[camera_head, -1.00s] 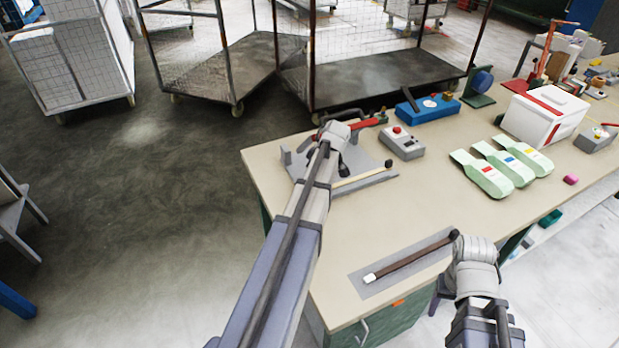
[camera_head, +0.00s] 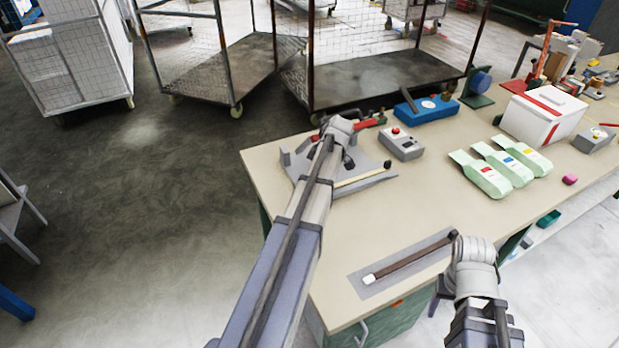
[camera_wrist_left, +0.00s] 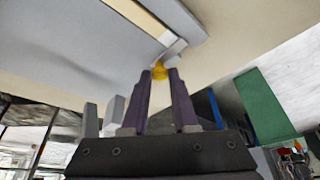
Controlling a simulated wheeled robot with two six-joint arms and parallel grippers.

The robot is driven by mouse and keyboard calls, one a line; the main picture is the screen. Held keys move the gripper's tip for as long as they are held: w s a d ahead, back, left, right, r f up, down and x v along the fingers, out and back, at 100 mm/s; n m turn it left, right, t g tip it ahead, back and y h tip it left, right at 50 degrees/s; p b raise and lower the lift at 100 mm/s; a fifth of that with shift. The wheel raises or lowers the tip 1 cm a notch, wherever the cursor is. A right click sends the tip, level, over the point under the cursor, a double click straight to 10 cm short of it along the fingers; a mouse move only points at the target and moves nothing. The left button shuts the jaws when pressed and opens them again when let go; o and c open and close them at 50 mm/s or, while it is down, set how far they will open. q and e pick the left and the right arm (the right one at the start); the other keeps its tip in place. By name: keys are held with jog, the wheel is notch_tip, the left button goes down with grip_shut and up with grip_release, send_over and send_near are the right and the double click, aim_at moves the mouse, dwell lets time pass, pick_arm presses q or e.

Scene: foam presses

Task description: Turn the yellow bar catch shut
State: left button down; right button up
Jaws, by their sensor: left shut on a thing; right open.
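In the head view, the grey press plate (camera_head: 379,178) lies near the table's left corner. My left wrist covers part of it and hides the catch and fingertips. My right gripper (camera_head: 440,293) is open at the table's front edge, its fingers mostly hidden by its wrist.
A brown bar with a white end (camera_head: 408,262) lies on a grey plate near my right wrist. Behind the press stand a grey button box (camera_head: 402,147) and a blue device (camera_head: 428,109). Several green holders (camera_head: 485,178) lie to the right. The table's middle is clear.

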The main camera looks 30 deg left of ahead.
pick_arm(q)
jog(key=c, duration=0.7)
grip_release()
jog(key=p+v, duration=0.7)
jog(key=shift+d+r, duration=0.15)
jog(key=shift+r, duration=0.15)
